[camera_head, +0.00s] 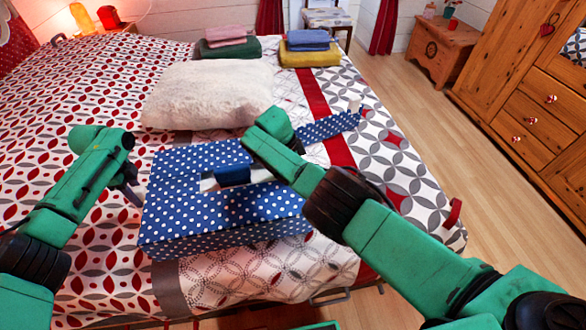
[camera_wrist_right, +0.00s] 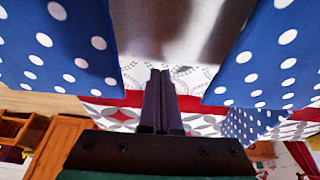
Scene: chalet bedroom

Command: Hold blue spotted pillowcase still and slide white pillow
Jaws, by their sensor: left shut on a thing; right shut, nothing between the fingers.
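The blue spotted pillowcase (camera_head: 180,215) lies near the front edge of the bed. A pale gap shows across its middle, partly behind my right arm. The white fluffy pillow (camera_head: 195,95) lies flat on the bed just behind it, apart from both grippers. My left gripper (camera_head: 134,192) is shut on the pillowcase's left edge. My right gripper (camera_wrist_right: 160,75) is shut and empty. In the right wrist view, blue spotted cloth (camera_wrist_right: 60,45) hangs on both sides of its fingers, with a blurred grey-white surface between. In the head view my right arm mostly hides this gripper.
A blue spotted strip (camera_head: 330,126) lies right of the pillowcase; I cannot tell whether it joins it. Folded cloths, pink over green (camera_head: 230,48) and blue over yellow (camera_head: 310,58), lie at the bed's far end. A wooden dresser (camera_head: 520,95) stands right, beyond clear floor.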

